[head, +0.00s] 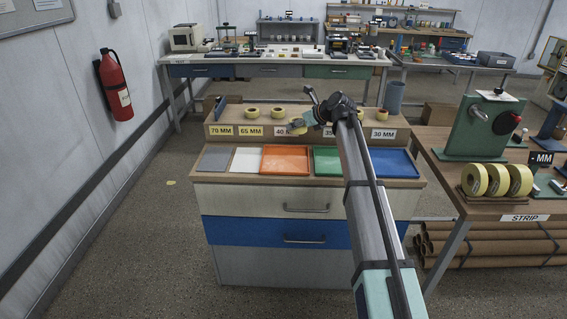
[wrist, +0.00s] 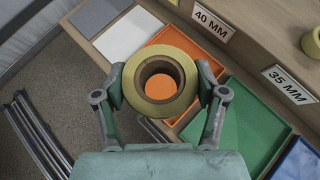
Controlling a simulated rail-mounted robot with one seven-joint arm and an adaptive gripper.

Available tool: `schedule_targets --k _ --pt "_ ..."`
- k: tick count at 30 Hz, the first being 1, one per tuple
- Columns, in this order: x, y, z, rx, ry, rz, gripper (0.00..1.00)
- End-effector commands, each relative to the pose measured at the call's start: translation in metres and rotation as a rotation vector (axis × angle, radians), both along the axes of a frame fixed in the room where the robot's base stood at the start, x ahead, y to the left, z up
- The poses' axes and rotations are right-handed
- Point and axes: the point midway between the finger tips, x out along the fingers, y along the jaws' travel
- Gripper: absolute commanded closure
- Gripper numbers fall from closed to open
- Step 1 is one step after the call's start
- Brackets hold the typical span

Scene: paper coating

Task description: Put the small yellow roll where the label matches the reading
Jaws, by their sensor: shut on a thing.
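My gripper (wrist: 160,88) is shut on a small yellow roll (wrist: 131,88) with a brown core. The roll is held above the orange tray (wrist: 178,36), whose orange floor shows through the core. In the head view my gripper (head: 303,124) is in front of the 40 MM label (head: 279,131), partly covering it. The display (head: 541,158) on the right table reads "- MM", with no number visible.
Grey (head: 214,159), white (head: 246,160), green (head: 327,161) and blue (head: 394,163) trays flank the orange one and look empty. Several yellow rolls (head: 252,112) stand on the ledge. Larger rolls (head: 497,180) and a green machine (head: 481,125) are on the right table.

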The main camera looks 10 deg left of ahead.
Motion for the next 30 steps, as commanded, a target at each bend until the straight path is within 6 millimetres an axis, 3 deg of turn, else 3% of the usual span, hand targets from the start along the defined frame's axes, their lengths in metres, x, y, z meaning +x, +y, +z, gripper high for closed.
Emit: schedule_targets --k 4,8,24,30 --pt "0.016 0.016 0.011 0.005 -0.003 -0.013 0.71" --pt "0.018 0.019 0.004 0.007 -0.004 -0.018 0.71" --pt "0.017 0.019 -0.117 0.007 -0.002 -0.018 0.71" --pt "0.018 0.019 -0.14 0.007 -0.004 -0.017 0.71"
